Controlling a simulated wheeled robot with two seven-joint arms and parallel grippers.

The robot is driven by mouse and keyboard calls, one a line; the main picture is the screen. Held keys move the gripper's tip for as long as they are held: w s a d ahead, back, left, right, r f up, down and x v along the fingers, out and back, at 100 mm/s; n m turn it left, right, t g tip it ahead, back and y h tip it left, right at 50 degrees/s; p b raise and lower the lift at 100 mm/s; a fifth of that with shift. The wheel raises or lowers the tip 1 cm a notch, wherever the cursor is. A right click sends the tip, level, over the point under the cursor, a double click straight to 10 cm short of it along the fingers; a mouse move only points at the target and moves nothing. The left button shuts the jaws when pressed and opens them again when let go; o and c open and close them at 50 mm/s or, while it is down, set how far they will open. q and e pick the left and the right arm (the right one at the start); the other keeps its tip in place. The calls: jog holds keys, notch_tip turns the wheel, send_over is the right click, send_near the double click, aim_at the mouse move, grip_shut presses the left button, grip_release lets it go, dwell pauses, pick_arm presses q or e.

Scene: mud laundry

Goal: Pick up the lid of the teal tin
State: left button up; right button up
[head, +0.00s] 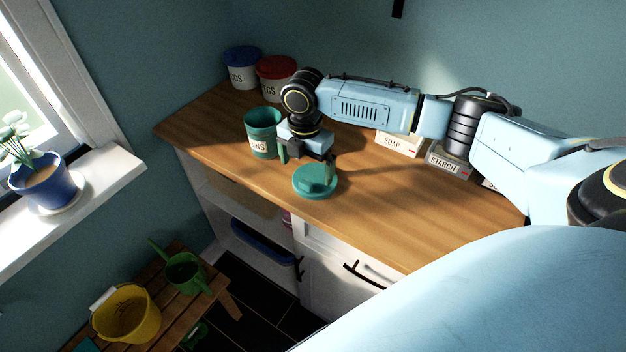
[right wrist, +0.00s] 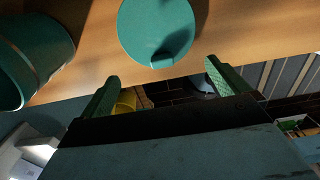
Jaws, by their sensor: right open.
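The teal lid (head: 316,181) lies flat on the wooden counter near its front edge, with a raised grip on top. It also shows at the top of the right wrist view (right wrist: 156,30). The teal tin (head: 263,133) stands open and uncovered to the left of the lid, and its side shows at the left of the right wrist view (right wrist: 35,55). My right gripper (head: 305,163) is above the counter by the lid, between tin and lid in the head view. Its green fingers (right wrist: 163,82) are apart with nothing between them. My left gripper is not in view.
A blue-lidded tin (head: 242,70) and a red-lidded tin (head: 277,76) stand at the back left. A soap box (head: 398,144) and a starch box (head: 449,163) stand along the wall. The counter (head: 380,215) right of the lid is clear. A bench (head: 195,300) stands below.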

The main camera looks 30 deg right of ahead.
aim_at(307, 182)
notch_tip(307, 182, down, 5)
jog(key=shift+s+f, duration=0.1)
jog(key=shift+f, duration=0.1)
jog(key=c, duration=0.7)
